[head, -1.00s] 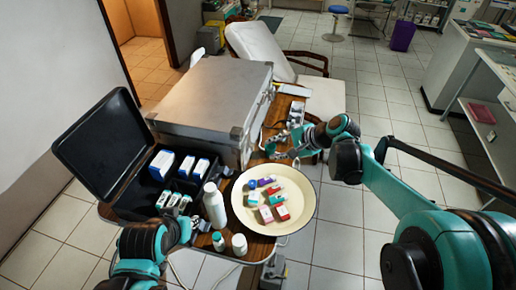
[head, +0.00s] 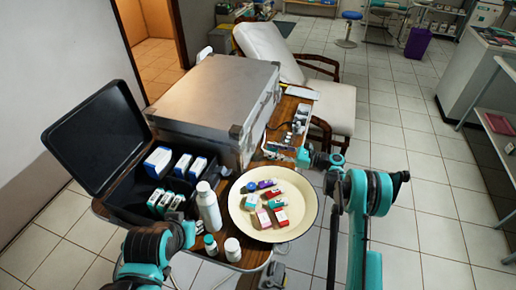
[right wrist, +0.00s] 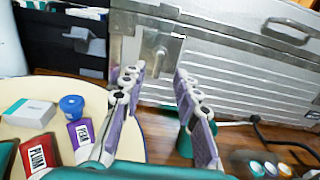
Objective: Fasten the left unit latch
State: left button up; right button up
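The unit is a silver metal case (head: 215,95) with its lid down, standing on the wooden cart top. Its latch-side face fills the back of the right wrist view, where a metal latch (right wrist: 160,58) sits near the left corner. I cannot tell if this latch is fastened. My right gripper (right wrist: 160,105) is open and empty, its two purple-padded fingers pointing at that face, below and around the latch's line, apart from it. In the head view my right gripper (head: 298,156) is small beside the case. My left gripper (head: 188,234) is at the lower left, its fingers unclear.
A cream round plate (head: 240,215) with small boxes and vials lies in front of the case. A white bottle (head: 209,208) and two smaller ones stand left of it. An open black box (head: 125,205) holds several cartons. Small items (head: 300,118) line the cart's right edge.

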aim_at(253, 147)
jog(key=b+x, duration=0.1)
jog(key=x, duration=0.5)
jog(key=shift+a+b, duration=0.25)
jog(key=shift+b, duration=0.15)
grip_shut()
